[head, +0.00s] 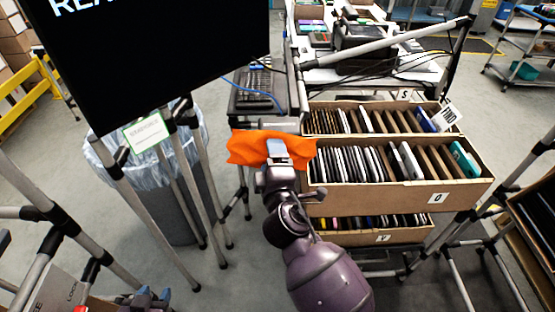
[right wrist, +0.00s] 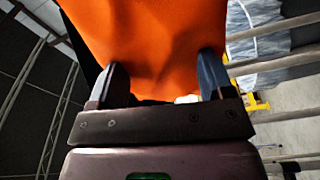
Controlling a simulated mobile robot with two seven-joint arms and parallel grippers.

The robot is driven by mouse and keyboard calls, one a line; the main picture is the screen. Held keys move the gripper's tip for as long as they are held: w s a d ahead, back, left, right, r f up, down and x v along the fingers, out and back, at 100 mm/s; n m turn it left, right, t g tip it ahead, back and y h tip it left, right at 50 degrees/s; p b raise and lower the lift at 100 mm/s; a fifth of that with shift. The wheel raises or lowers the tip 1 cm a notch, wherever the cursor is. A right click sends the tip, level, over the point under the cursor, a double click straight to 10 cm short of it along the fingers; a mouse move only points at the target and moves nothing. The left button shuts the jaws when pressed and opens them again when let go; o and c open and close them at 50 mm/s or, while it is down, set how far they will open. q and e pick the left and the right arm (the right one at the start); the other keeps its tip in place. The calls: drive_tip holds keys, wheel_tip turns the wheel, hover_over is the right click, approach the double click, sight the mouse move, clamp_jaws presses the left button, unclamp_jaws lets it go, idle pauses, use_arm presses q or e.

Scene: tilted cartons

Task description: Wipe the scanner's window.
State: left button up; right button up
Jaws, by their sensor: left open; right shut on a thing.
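An orange cloth (head: 243,147) hangs spread out near the middle of the head view, left of the cartons. My right gripper (head: 277,152) is shut on it; in the right wrist view the cloth (right wrist: 145,40) fills the space between the two fingers (right wrist: 165,85). My left gripper (head: 150,297) is low at the left edge of the head view, with its blue fingertips apart and nothing seen between them. I cannot make out the scanner or its window; the cloth and my right gripper cover what lies behind them.
Tilted cartons (head: 410,199) full of flat devices stand on a rack at the right. A keyboard (head: 257,88) lies behind the cloth. A big dark monitor (head: 150,50) fills the upper left, above metal poles and a lined bin (head: 180,205). Bare floor shows between.

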drive_tip(key=shift+r, duration=0.1)
drive_tip(key=shift+s, duration=2.9)
drive_tip(key=shift+s, duration=0.15)
drive_tip(key=s, duration=0.2)
drive_tip(key=shift+s, duration=0.35)
